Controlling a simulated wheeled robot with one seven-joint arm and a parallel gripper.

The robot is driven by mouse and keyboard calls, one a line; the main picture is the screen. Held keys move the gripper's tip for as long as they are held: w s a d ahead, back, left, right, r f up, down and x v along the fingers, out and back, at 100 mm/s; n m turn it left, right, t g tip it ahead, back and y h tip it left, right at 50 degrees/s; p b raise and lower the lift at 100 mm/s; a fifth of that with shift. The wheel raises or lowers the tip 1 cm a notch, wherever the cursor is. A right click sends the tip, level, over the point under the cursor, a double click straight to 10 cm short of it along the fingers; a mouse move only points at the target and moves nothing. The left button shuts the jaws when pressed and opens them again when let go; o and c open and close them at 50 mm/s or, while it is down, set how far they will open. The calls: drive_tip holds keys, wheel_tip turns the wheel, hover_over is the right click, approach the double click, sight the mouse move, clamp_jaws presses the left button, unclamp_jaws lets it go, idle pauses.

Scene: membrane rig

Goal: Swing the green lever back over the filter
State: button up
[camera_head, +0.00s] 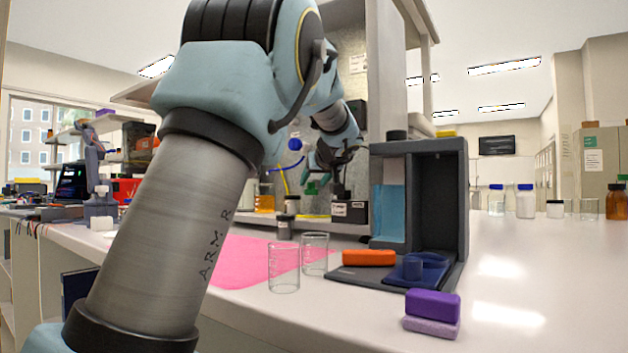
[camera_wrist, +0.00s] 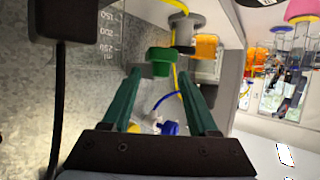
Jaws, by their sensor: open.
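My gripper (camera_wrist: 161,76) is open, its two dark green fingers spread apart in the wrist view. A green knob (camera_wrist: 160,55), which looks like the end of the green lever, shows between and just beyond the fingertips. I cannot tell whether a finger touches it. A grey round fitting (camera_wrist: 186,27) with a yellow tube sits above the knob; it may be the filter, but I cannot be sure. In the head view my gripper is small and far off at the rig, with a green patch (camera_head: 312,187) at its tips that I cannot separate into finger or lever.
A blue fitting (camera_wrist: 169,128) with a blue tube lies below the knob in the wrist view. Amber containers (camera_wrist: 206,47) stand right of the fingers. In the head view, glass beakers (camera_head: 284,267), a dark cabinet (camera_head: 455,200) and a purple block (camera_head: 432,304) stand on the bench.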

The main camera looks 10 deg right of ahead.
drive_tip(key=shift+w+a+f, duration=0.1)
drive_tip(key=shift+w+f, duration=0.1)
drive_tip(key=shift+w, duration=0.3)
clamp_jaws()
idle(0.3)
